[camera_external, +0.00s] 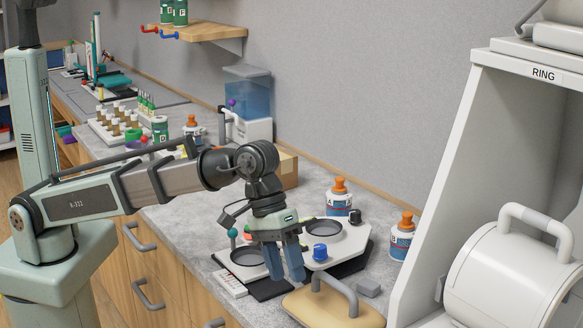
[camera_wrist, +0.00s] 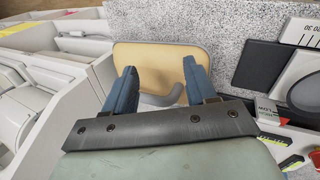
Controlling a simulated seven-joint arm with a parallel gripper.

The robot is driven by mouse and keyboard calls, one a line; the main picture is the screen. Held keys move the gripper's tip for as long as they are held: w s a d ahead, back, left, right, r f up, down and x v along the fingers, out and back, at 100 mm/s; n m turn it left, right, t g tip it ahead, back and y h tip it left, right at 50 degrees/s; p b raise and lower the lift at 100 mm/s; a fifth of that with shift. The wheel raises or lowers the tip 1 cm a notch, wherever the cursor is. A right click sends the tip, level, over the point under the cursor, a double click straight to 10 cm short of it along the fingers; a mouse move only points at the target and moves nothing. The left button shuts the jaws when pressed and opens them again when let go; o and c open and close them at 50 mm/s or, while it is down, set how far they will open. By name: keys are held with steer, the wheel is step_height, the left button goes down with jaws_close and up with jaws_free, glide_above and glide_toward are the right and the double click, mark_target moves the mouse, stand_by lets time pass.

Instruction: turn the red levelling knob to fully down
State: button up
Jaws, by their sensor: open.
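The white platform device (camera_external: 345,240) stands on the counter, with dark round dishes, a blue knob (camera_external: 320,252) at its front and a black knob (camera_external: 355,216) at its back right. A small red-orange part (camera_external: 247,233) shows at its left edge, partly hidden by my gripper; I cannot tell for sure that it is the red levelling knob. My gripper (camera_external: 285,274) is open and empty, pointing down in front of the device, left of the blue knob.
The tan board (camera_external: 305,308) with a grey handle (camera_external: 350,298) lies at the counter's front edge. Orange-capped bottles (camera_external: 339,200) stand behind and right of the device. A large white machine marked RING (camera_external: 530,140) closes off the right. Racks of vials (camera_external: 118,122) stand at the left.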

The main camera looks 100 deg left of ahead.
steer(key=shift+a, duration=0.1)
steer(key=s+a+r+n+t+y, duration=0.1)
steer(key=a+r, duration=0.3)
steer(key=a, duration=0.3)
steer(key=s+a+r+n+t+y, duration=0.1)
steer(key=a+r, duration=0.2)
steer(key=a, duration=0.4)
steer(key=s+a+g+y, duration=0.3)
steer(key=s+a+y, duration=0.2)
steer(key=s+a, duration=0.5)
steer(key=shift+n, duration=0.4)
steer(key=x, duration=0.8)
steer(key=w+x, duration=0.1)
steer(key=x, duration=0.4)
steer(key=shift+a+r, duration=0.15)
steer(key=shift+r, duration=0.05)
steer(key=shift+c, duration=0.4)
